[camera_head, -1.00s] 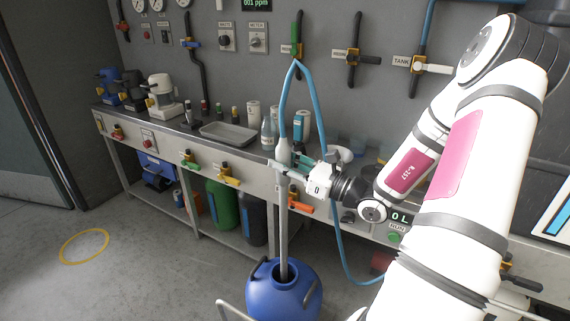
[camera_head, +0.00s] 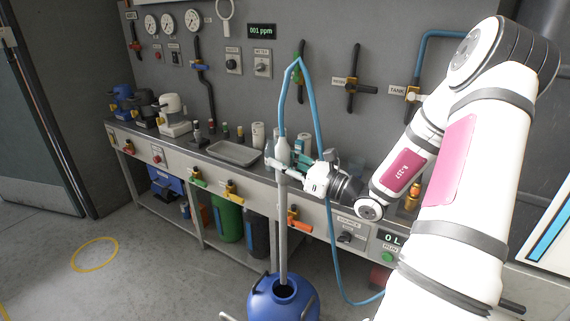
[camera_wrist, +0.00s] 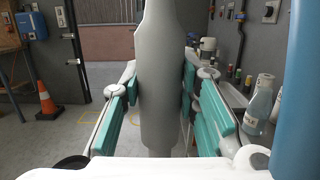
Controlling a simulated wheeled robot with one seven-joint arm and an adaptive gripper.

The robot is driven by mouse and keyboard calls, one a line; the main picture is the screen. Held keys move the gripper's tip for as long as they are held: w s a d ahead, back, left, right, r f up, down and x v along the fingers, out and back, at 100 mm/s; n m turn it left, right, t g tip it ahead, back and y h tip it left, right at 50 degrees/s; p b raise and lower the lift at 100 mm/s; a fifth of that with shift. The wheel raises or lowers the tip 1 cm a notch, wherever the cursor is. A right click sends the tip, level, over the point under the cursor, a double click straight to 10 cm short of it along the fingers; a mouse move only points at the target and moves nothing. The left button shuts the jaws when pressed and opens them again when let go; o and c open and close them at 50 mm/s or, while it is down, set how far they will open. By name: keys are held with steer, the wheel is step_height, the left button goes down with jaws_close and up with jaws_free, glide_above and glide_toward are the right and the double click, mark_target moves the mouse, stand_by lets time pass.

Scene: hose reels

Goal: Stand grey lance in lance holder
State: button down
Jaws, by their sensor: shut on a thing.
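The grey lance (camera_head: 283,230) stands near upright, with a blue hose (camera_head: 318,100) looping up from its top and down beside the arm. My gripper (camera_head: 281,166) is shut on the thick grey grip near the lance's top. In the wrist view the green-padded fingers of my gripper (camera_wrist: 160,100) lie on both sides of the lance (camera_wrist: 160,70). The lower end of the lance goes into the mouth of a blue drum (camera_head: 262,305) and is hidden there. I cannot make out a lance holder in these views.
A bench (camera_head: 165,143) along the wall carries a grey tray (camera_head: 233,153), pumps and bottles. Valve handles (camera_head: 292,222) stick out of its front. An orange cone (camera_wrist: 45,100) stands near the door. The floor at left is clear, with a yellow ring (camera_head: 95,254).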

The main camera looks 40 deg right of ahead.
steer(key=shift+r+p, duration=0.35)
steer(key=shift+r, duration=0.35)
steer(key=shift+s+d+f, duration=0.15)
steer(key=shift+d+f, duration=0.2)
steer(key=shift+d, duration=0.15)
steer(key=s+d+f+m+t+h+b, duration=0.1)
steer(key=s+d+f+m+h+b, duration=0.35)
steer(key=d, duration=0.45)
steer(key=s+d+f+m+h+b, duration=0.2)
steer(key=s+d+f+h+b, duration=0.3)
steer(key=s+d, duration=0.3)
steer(key=s+d+f+m+g+h+b, duration=0.1)
steer(key=s+d+f+h+b, duration=0.1)
steer(key=s, duration=0.5)
steer(key=s+d+f+m+g+h+b, duration=0.2)
steer(key=s+d+f+h+b, duration=0.1)
steer(key=s, duration=0.5)
steer(key=s+d+f+m+g+h+b, duration=0.1)
steer(key=s+d+f+m+h+b, duration=0.1)
steer(key=s+f+h, duration=0.3)
steer(key=shift+s+d+f, duration=0.75)
steer(key=shift+s+d, duration=0.05)
steer(key=shift+s, duration=0.35)
steer(key=shift+m, duration=0.25)
